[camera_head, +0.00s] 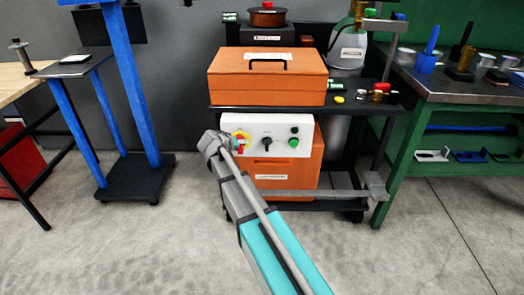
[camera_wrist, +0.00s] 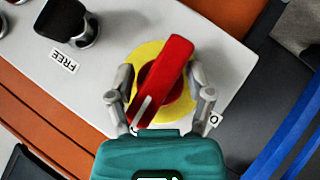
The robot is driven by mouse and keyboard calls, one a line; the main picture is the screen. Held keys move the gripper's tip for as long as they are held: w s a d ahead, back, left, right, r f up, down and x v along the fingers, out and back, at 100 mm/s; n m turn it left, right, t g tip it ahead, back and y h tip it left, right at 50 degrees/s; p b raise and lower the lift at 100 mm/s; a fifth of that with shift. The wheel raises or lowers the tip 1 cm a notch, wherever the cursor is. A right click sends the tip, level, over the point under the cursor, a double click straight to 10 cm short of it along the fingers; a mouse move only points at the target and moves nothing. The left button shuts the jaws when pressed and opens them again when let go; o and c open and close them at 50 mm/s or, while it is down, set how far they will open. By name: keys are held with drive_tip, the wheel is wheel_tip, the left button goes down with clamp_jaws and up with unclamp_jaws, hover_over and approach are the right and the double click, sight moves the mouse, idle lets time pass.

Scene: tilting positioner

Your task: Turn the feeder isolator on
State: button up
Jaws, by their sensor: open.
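The isolator is a red rotary handle (camera_wrist: 168,75) on a round yellow plate (camera_wrist: 148,52), fixed to a white panel (camera_wrist: 225,45). In the wrist view the handle lies slanted, with a white mark near its lower end. My gripper (camera_wrist: 160,78) is open, with one finger on each side of the handle; I cannot tell whether either finger touches it. A label is partly hidden by the right finger, with an "O" showing. In the head view the yellow plate (camera_head: 241,137) is at the left of the white panel (camera_head: 270,128), partly hidden by my arm.
A black knob (camera_wrist: 66,20) with a "FREE" label (camera_wrist: 64,62) sits beside the isolator. An orange toolbox (camera_head: 267,88) stands on the cart shelf above. A blue-legged stand (camera_head: 140,180) is left, a green bench (camera_head: 405,150) right.

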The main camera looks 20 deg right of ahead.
drive_tip(key=n+h+b, duration=0.2)
drive_tip(key=h+b, duration=0.1)
drive_tip(key=b, duration=0.1)
drive_tip(key=shift+f+h, duration=0.1)
drive_tip(key=shift+h, duration=0.3)
drive_tip(key=r+p+v, duration=0.1)
drive_tip(key=p+v, duration=0.4)
drive_tip(key=v, duration=0.9)
drive_tip(key=s+d+r+g+y+p, duration=0.3)
drive_tip(key=s+d+r+y+p, duration=0.1)
drive_tip(key=s+p, duration=0.5)
drive_tip(key=s+d+r+g+y+p, duration=0.2)
drive_tip(key=s+d+r+y+p, duration=0.2)
drive_tip(key=p, duration=1)
drive_tip(key=shift+s+d+r+g, duration=0.4)
drive_tip(key=shift+s+d+r, duration=1.35)
drive_tip(key=shift+s+d, duration=0.75)
